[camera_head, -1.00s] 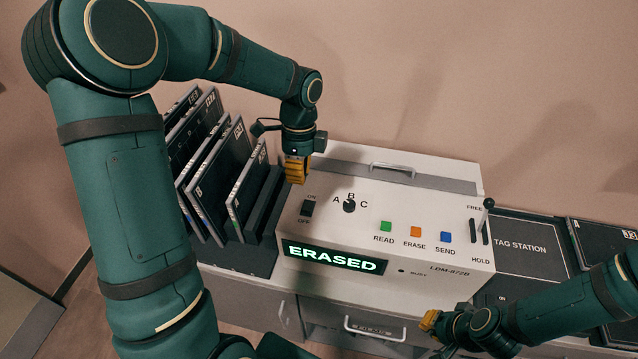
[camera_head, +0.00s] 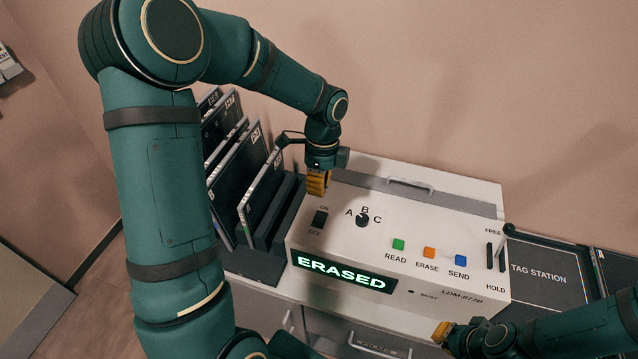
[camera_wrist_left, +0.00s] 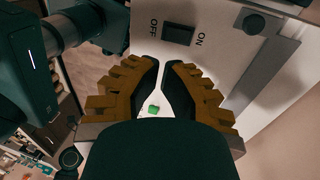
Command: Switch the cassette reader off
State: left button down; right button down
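The cassette reader (camera_head: 345,240) is a white console with a lit display (camera_head: 345,275) reading "ERASED". Its black rocker switch (camera_head: 319,218), labelled ON at the back and OFF at the front, is at the top left; it also shows at the top of the left wrist view (camera_wrist_left: 179,34). Which way it is tipped is hard to tell. My left gripper (camera_head: 318,184) points down just behind the switch, apart from it, its fingertips nearly together and holding nothing. My right gripper (camera_head: 441,331) is in front of the reader's lower right; its finger opening is unclear.
Beside the switch is an A-B-C knob (camera_head: 362,220). Green (camera_head: 398,245), orange (camera_head: 429,252) and blue (camera_head: 461,260) buttons sit to its right, then a FREE/HOLD lever (camera_head: 507,230). Dark cassettes (camera_head: 262,195) stand in a rack at left. A tag station (camera_head: 545,273) is at right.

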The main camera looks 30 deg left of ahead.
aim_at(316, 229)
pick_arm(q)
jog(key=f, duration=0.3)
jog(key=s+f, duration=0.1)
jog(key=f, duration=0.3)
jog(key=s+f, duration=0.1)
jog(key=f, duration=0.2)
jog(key=shift+d+f, duration=0.2)
jog(key=shift+f, duration=0.05)
jog(key=f+t+b, duration=0.1)
jog(key=b, duration=0.2)
jog(key=shift+s+f, duration=0.1)
jog(key=shift+s, duration=0.05)
jog(key=shift+r, duration=0.25)
jog(key=shift+r+p, duration=0.8)
jog(key=shift+p, duration=0.1)
